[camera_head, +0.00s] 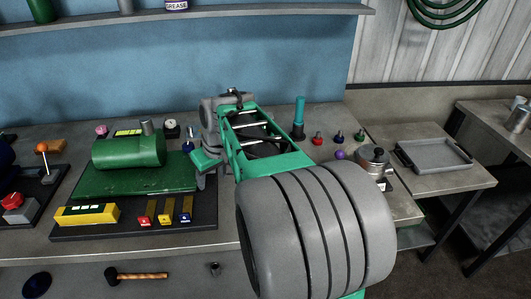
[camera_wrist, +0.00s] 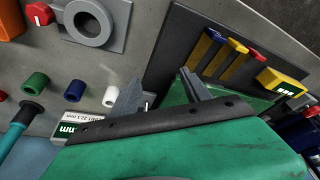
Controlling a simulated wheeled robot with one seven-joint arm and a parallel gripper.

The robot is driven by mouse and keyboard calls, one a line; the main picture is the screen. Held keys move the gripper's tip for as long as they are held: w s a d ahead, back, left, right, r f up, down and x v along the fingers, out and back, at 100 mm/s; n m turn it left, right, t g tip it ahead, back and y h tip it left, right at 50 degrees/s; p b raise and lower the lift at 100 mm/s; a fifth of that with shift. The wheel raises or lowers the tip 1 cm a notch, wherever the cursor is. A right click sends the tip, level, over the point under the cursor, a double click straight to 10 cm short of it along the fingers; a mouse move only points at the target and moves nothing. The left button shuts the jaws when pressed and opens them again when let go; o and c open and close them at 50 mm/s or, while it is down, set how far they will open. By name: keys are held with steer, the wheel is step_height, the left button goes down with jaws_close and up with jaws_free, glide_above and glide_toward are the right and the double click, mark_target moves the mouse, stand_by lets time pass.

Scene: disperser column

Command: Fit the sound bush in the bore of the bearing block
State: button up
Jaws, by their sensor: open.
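In the wrist view a grey bearing block (camera_wrist: 120,25) with a round bore lies at the upper left. Below it a green bush (camera_wrist: 35,83), a blue bush (camera_wrist: 75,90) and a white bush (camera_wrist: 110,96) stand apart in a row. I cannot tell from their looks which is sound. My gripper (camera_wrist: 160,92) is open, with nothing visible between its fingers; its left finger shows close to the white bush. In the head view my gripper (camera_head: 204,172) is beside the green machine's right side, and my arm hides the block and bushes.
A green machine (camera_head: 128,153) stands left, with a yellow box (camera_head: 87,215) and several coloured tabs in front. A teal rod (camera_head: 299,115), small coloured knobs, a metal pot (camera_head: 373,158) and an empty tray (camera_head: 435,156) are to the right. A mallet (camera_head: 137,276) shows below the bench front.

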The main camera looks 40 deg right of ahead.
steer(key=w+d+p, duration=0.1)
steer(key=d+p, duration=0.1)
steer(key=d, duration=2.1)
steer(key=shift+m+t, duration=0.3)
steer(key=shift+t, duration=0.1)
steer(key=p+x, duration=0.2)
steer(key=x, duration=0.5)
steer(key=shift+w+a+f, duration=0.1)
steer(key=shift+w+f, duration=0.05)
steer(key=shift+f, duration=0.25)
steer(key=shift+r, duration=0.1)
jaws_close()
